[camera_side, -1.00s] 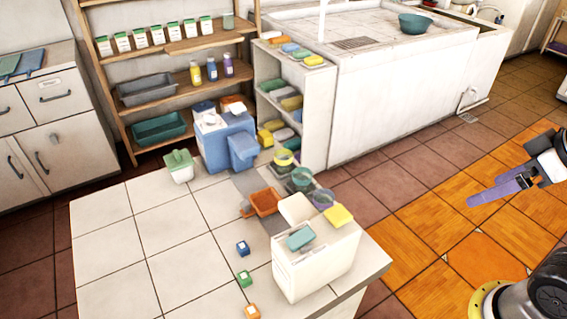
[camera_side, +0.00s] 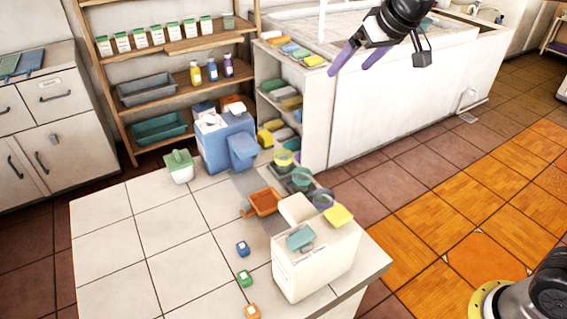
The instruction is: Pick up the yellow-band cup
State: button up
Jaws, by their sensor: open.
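The yellow-band cup (camera_side: 284,158) stands at the back right edge of the tiled counter, the farthest in a short row of cups. A teal-banded cup (camera_side: 301,179) and a purple-banded cup (camera_side: 322,199) stand nearer the camera in that row. My gripper (camera_side: 349,70) is up in the air, above and to the right of the cups in the picture, with its purple fingers apart, pointing down-left. Nothing is between them, and it is clear of the yellow-band cup.
A blue dispenser box (camera_side: 228,143) stands left of the cups. An orange tray (camera_side: 265,201) and a white bin (camera_side: 316,262) with a yellow sponge (camera_side: 339,215) are close by. A shelf unit (camera_side: 317,110) rises behind. The left of the counter (camera_side: 120,245) is largely bare.

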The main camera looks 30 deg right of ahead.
jog(key=w+a+f+g, duration=0.1)
jog(key=w+a+f, duration=0.3)
jog(key=w+f, duration=0.55)
jog(key=n+g, duration=0.1)
jog(key=g, duration=0.1)
send_near(283, 154)
jog(key=shift+s+a+f, duration=0.1)
jog(key=shift+a+f, duration=0.1)
jog(key=shift+f, duration=0.4)
jog(key=shift+s+a+f, duration=0.1)
jog(key=shift+a+f, duration=0.15)
jog(key=shift+f, duration=0.3)
jog(key=shift+x, duration=3)
jog(key=shift+a, duration=0.1)
jog(key=c, duration=1.4)
jog(key=shift+r, duration=0.15)
